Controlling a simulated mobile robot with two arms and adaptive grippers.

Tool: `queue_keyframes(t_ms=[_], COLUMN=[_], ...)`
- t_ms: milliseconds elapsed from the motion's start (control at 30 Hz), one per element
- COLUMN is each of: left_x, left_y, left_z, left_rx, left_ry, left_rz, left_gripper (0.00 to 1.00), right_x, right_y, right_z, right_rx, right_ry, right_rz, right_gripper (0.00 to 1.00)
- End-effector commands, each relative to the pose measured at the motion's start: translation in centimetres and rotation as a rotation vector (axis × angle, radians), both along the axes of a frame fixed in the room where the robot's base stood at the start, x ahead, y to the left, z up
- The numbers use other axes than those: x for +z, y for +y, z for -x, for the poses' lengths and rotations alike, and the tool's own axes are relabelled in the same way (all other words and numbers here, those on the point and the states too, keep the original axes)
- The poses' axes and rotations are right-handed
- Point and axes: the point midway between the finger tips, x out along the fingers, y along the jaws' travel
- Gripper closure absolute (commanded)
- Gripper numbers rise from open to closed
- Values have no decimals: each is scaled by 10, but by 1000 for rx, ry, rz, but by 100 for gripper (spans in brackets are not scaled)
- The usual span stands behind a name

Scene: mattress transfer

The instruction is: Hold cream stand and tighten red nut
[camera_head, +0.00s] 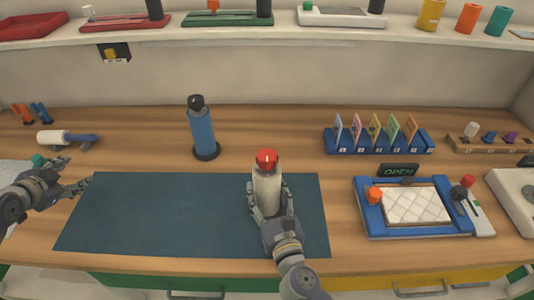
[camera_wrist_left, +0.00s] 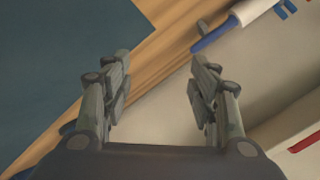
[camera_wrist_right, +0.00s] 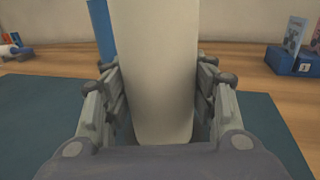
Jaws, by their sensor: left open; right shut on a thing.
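The cream stand (camera_head: 266,193) stands upright on the dark mat, toward its right side. The red nut (camera_head: 266,160) sits on top of the stand; whether it is tight cannot be told. My right gripper (camera_head: 268,208) is shut around the stand's body. The right wrist view shows the cream body (camera_wrist_right: 160,70) between both fingers, with the nut out of view. My left gripper (camera_head: 75,176) is open and empty over the left edge of the mat, well apart from the stand. Its spread fingers also show in the left wrist view (camera_wrist_left: 160,75).
A blue bottle-like cylinder (camera_head: 202,135) stands behind the mat (camera_head: 150,215). A blue card rack (camera_head: 378,143) and a blue framed tray (camera_head: 370,225) are at the right. A roller (camera_head: 65,138) lies at the left. The mat's left and middle are clear.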

Motion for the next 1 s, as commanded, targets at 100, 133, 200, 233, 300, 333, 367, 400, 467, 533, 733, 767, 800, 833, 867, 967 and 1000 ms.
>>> queue_keyframes(t_ms=[100, 133, 200, 233, 300, 333, 367, 400, 467, 533, 733, 767, 800, 833, 867, 967, 1000], left_x=[-1, 1, 9, 14, 29, 36, 43, 53, 68, 82, 105, 106, 107, 107, 108, 108, 108], left_y=[-112, -139, -201, -227, -282, -302, -321, -344, -371, -395, -426, -428, -431, -432, -433, -441, -445], left_z=[-5, -3, 5, 10, 26, 33, 40, 50, 64, 78, 98, 99, 99, 98, 97, 90, 87], left_rx=[-192, -236, -337, -378, -463, -494, -524, -559, -601, -638, -683, -685, -687, -688, -688, -688, -688], left_ry=[-68, -81, -113, -128, -156, -168, -178, -190, -204, -216, -230, -231, -231, -231, -232, -233, -235], left_rz=[175, 220, 335, 386, 508, 558, 607, 668, 752, 833, 952, 960, 964, 966, 967, 966, 966], left_gripper=[46, 46, 46, 46, 46, 46, 46, 46, 46, 46, 46, 46, 46, 46, 46, 46, 46], right_x=[4, 4, 4, 4, 4, 4, 4, 4, 4, 4, 4, 4, 4, 4, 4, 4, 4], right_y=[0, 0, 0, 0, 0, 0, 0, 0, 0, 0, 0, 0, 0, 0, 0, 0, 0], right_z=[-1, -1, -1, -1, -1, -1, -1, -1, -1, -1, -1, -1, -1, -1, -1, -1, -1], right_rx=[0, 0, 0, 0, 0, 0, 0, 0, 0, 0, 0, 0, 0, 0, 0, 0, 0], right_ry=[-7, -7, -7, -7, -7, -7, -7, -7, -7, -7, -7, -7, -7, -7, -7, -7, -7], right_rz=[-2, -2, -2, -2, -2, -2, -2, -2, -2, -2, -2, -2, -2, -2, -2, -2, -2], right_gripper=[100, 100, 100, 100, 100, 100, 100, 100, 100, 100, 100, 100, 100, 100, 100, 100, 100])
